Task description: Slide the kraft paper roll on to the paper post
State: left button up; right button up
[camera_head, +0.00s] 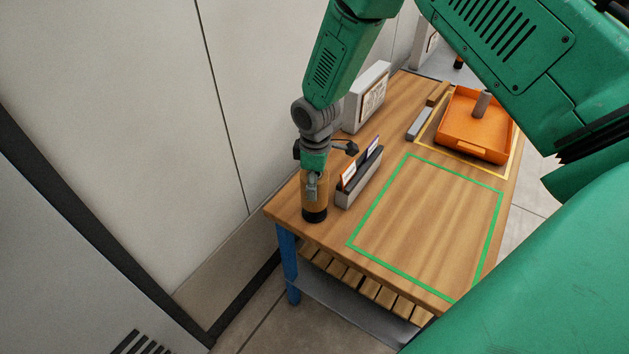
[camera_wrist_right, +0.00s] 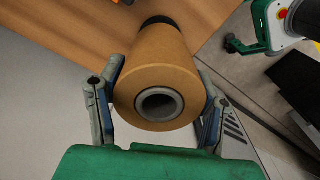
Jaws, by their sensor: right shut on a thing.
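The brown kraft paper roll (camera_head: 318,205) stands upright near the table's left corner, with a black band or base (camera_head: 314,216) at its lower end. In the right wrist view the roll (camera_wrist_right: 165,60) points its hollow grey core toward the camera. My right gripper (camera_head: 313,188) is over the roll from above, and its two fingers are shut on opposite sides of it (camera_wrist_right: 160,75). A short grey post (camera_head: 481,104) stands in the orange tray; I cannot tell whether it is the paper post. My left gripper is not in view.
A grey holder (camera_head: 357,188) with cards stands close beside the roll. The orange tray (camera_head: 460,146) sits at the back right in a yellow outline. A green-outlined area (camera_head: 430,225) is clear. A wall (camera_head: 225,120) runs along the left. A green device with buttons (camera_wrist_right: 268,25) shows in the wrist view.

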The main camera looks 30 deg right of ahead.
jog(key=shift+f+b, duration=1.1)
jog(key=shift+f, duration=0.8)
jog(key=o, duration=1.8)
jog(key=shift+r, duration=0.1)
jog(key=shift+r, duration=0.15)
notch_tip(320, 180, up, 12)
jog(key=shift+f, duration=0.25)
